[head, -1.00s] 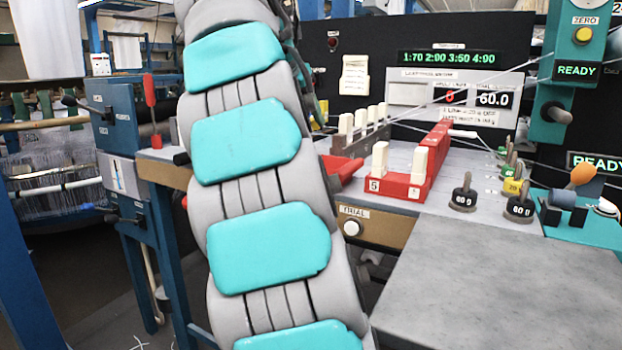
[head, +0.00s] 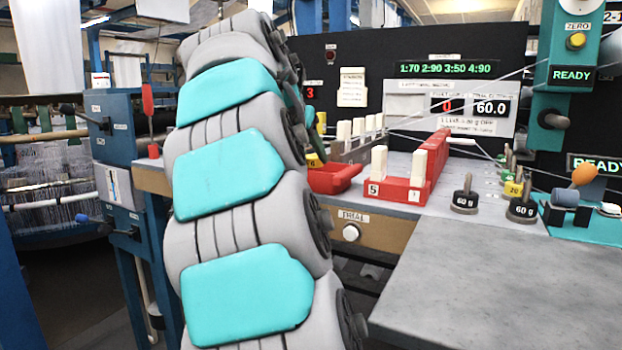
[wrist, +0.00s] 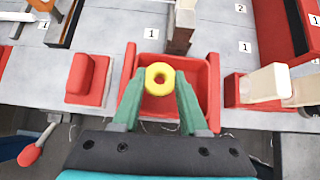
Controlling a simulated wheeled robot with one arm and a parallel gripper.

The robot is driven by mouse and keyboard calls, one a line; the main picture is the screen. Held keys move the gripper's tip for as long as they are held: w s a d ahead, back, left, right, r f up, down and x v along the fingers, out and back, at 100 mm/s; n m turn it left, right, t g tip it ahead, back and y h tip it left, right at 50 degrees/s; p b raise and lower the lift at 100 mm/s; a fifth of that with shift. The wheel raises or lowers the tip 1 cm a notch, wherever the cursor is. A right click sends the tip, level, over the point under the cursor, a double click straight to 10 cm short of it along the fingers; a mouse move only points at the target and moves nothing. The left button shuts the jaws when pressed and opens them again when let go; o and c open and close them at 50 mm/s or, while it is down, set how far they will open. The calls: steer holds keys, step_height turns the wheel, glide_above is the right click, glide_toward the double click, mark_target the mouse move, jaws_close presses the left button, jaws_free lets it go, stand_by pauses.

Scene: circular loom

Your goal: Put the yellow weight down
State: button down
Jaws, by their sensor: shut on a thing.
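The yellow weight (wrist: 159,79), a ring-like disc with a hole seen from above, sits between the green fingers of my gripper (wrist: 160,84). My gripper is shut on it. In the wrist view it appears over the red tray (wrist: 197,76); I cannot tell whether it touches the tray floor. In the head view the yellow weight (head: 315,160) shows in part beside my arm, at the left end of the red tray (head: 338,177). My arm hides most of my gripper there.
A red rack (head: 405,192) with white blocks stands right of the tray. Dark 60 g weights (head: 466,196) stand further right. In the wrist view a red block (wrist: 88,80) is left of the tray and a white block (wrist: 264,84) right. The grey front table (head: 480,290) is clear.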

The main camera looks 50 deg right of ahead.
mark_target(309, 166)
steer(key=shift+f+b, duration=1.45)
steer(key=shift+f, duration=0.25)
steer(key=shift+f, duration=0.2)
steer(key=c, duration=0.7)
jaws_free()
steer(key=shift+r, duration=0.2)
steer(key=p+v, duration=0.1)
steer(key=v, duration=1.1)
